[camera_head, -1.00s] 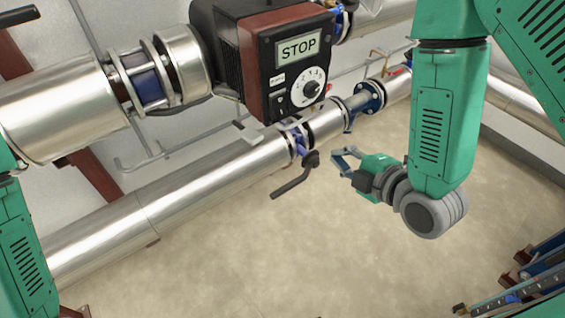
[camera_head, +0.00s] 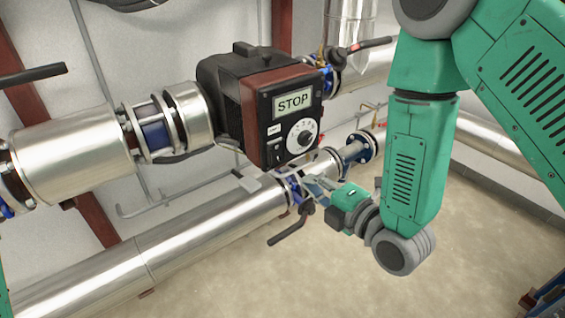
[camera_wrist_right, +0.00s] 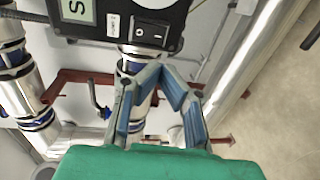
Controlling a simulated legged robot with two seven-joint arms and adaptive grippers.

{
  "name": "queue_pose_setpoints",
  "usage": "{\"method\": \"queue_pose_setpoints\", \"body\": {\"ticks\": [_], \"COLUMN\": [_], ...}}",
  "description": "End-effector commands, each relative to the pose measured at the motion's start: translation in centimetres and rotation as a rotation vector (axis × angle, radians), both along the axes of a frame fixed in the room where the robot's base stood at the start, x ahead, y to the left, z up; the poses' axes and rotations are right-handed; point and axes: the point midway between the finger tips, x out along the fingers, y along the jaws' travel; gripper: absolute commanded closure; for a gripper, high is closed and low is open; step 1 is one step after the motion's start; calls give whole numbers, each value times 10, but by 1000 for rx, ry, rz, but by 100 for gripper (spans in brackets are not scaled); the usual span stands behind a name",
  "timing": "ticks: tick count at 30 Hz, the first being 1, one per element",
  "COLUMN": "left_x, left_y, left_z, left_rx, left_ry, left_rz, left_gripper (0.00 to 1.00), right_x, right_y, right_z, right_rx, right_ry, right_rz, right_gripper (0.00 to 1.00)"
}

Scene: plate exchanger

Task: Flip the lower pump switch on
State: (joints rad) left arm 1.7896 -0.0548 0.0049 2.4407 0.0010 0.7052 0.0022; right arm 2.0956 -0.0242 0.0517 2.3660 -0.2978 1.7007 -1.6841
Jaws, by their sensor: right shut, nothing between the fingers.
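The pump (camera_head: 228,105) is a black box with a red-brown front frame, mounted on the upper pipe. Its display (camera_head: 293,103) reads STOP, with a white dial (camera_head: 300,136) beneath it. The small black rocker switch (camera_head: 277,151) is at the lower left of the front panel. In the right wrist view the switch (camera_wrist_right: 150,29) shows with its I and O marks, beside a white label. My right gripper (camera_head: 308,181) is shut and empty, just below the pump. In the wrist view its fingertips (camera_wrist_right: 164,80) are below the switch and apart from it. My left gripper is out of view.
A silver lower pipe (camera_head: 180,245) runs beneath the pump, with a black-handled valve (camera_head: 290,226) close to my right gripper. A red-brown post (camera_head: 282,25) stands behind the pump. The floor (camera_head: 340,280) at lower right is mostly clear.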

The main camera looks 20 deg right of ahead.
Motion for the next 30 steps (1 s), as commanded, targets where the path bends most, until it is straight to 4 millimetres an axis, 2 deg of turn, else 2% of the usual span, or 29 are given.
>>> {"method": "queue_pose_setpoints", "body": {"ticks": [6,13,18,30], "left_x": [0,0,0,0], "left_y": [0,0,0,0], "left_z": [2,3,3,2], "left_rx": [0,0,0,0], "left_ry": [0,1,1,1], "left_rz": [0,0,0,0], "left_gripper": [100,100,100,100], "right_x": [46,80,92,94], "right_y": [15,27,32,33], "right_z": [-5,-11,-12,-13], "right_rx": [3,4,2,2], "right_ry": [-3,-1,0,-2], "right_rz": [-1,-1,-1,0], "right_gripper": [100,100,100,100]}}
